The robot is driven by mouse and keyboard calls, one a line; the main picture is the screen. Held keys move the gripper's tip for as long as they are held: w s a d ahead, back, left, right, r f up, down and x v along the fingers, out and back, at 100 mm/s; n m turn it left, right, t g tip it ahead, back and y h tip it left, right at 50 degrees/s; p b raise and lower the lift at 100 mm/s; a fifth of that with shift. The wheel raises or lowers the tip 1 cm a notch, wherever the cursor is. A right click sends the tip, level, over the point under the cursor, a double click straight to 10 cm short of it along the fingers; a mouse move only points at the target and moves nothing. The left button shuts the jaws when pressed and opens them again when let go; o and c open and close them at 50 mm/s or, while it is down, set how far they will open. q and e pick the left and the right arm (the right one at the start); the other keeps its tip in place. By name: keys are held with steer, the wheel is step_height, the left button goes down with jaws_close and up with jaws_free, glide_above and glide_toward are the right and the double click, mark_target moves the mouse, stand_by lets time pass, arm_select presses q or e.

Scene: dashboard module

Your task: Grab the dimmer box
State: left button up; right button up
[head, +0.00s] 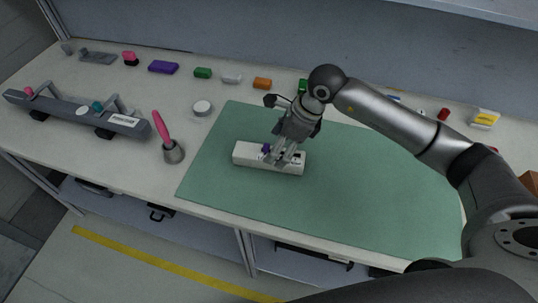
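A white oblong box (246,153) with a purple knob and small dark parts on top lies on the green mat; I take it for the dimmer box. My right gripper (284,158) points down over the middle of the box, with its fingertips at or just above the top face. The fingers hide part of the box, and I cannot tell whether they touch or grip it. My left gripper is not in view.
The green mat (370,200) is otherwise clear. A round white disc (202,107) and several small coloured blocks line the back.

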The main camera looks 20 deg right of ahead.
steer(key=p+x, duration=0.1)
steer(key=x, duration=0.3)
steer(key=shift+a+f, duration=0.2)
steer(key=shift+a, duration=0.05)
steer(key=shift+c, duration=0.3)
steer(key=c, duration=1.1)
steer(key=shift+r, duration=0.1)
steer(key=shift+c, duration=0.2)
